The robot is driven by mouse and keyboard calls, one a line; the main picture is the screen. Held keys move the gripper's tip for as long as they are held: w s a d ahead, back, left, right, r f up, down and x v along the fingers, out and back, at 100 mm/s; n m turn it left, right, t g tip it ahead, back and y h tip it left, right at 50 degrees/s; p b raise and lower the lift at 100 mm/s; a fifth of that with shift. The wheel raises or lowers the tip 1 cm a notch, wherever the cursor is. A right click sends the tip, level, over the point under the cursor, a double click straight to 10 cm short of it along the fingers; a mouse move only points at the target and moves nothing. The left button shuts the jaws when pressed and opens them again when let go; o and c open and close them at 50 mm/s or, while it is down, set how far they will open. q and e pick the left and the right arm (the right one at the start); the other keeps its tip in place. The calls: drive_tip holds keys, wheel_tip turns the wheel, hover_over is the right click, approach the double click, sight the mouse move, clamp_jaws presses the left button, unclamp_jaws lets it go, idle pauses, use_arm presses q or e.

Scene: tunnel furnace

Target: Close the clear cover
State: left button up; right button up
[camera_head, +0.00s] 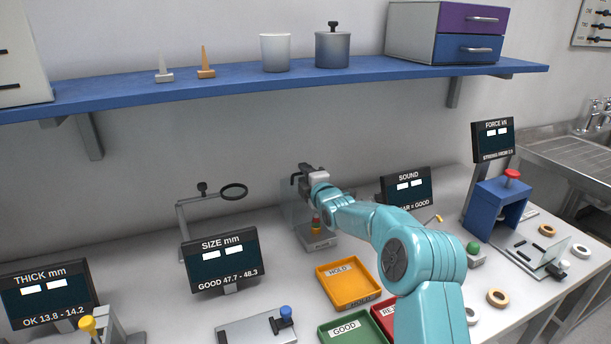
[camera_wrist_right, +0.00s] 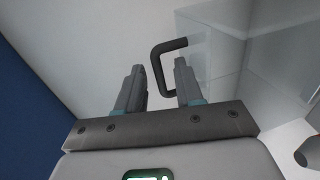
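The clear cover (camera_head: 291,211) is a see-through box over a small stand on the bench, in the middle of the head view. In the right wrist view, its clear panels (camera_wrist_right: 225,45) fill the upper right. A dark bent handle (camera_wrist_right: 162,65) projects from it. My right gripper (camera_wrist_right: 160,83) is open, its fingers apart. The handle reaches toward the gap, and its lower end passes behind the right-hand finger; I cannot tell if they touch. In the head view my right gripper (camera_head: 304,180) is at the cover's top, partly hiding it. My left gripper is not in view.
In front lie an orange HOLD tray (camera_head: 373,284) and a green GOOD tray (camera_head: 328,334). The SIZE display (camera_head: 222,262) is left, the SOUND display (camera_head: 407,184) right. A blue shelf (camera_head: 250,82) runs above.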

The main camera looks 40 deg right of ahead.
clamp_jaws()
drive_tip(key=shift+r, duration=0.1)
idle(1.2)
